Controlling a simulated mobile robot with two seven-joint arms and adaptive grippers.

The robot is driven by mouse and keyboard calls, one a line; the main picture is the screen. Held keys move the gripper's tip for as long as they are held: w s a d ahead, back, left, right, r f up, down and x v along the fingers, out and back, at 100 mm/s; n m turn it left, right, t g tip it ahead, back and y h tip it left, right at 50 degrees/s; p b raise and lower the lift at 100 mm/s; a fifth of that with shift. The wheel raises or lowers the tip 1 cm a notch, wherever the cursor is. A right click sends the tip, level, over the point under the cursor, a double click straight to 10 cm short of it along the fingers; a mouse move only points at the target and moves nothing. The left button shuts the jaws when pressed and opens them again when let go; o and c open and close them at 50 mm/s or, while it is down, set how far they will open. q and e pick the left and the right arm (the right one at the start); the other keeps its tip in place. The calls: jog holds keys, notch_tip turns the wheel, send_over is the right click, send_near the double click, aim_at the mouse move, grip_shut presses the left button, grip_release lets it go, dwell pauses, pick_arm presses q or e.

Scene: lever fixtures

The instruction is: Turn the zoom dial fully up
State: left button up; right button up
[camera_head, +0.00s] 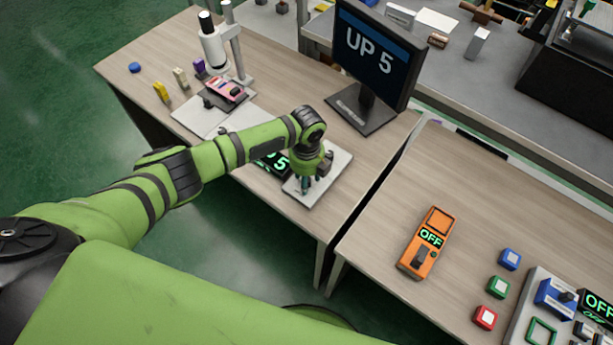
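My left arm reaches in from the left, and my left gripper (310,184) points down over a pale square plate (334,174) on the left table. The fingers are low over the plate, and the dial is hidden under or between them. I cannot tell whether they touch it or are closed. A dark display (276,163) beside the plate is partly covered by my arm and shows a green 5. The monitor (374,54) behind reads "UP 5". My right gripper is not in view.
A microscope-like stand (213,42) with a pink device (227,89) stands at the back left. A narrow gap separates the two tables.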

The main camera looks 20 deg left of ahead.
pick_arm(q)
jog(key=shift+r, duration=0.1)
notch_tip(320, 180, up, 12)
dwell(0.5)
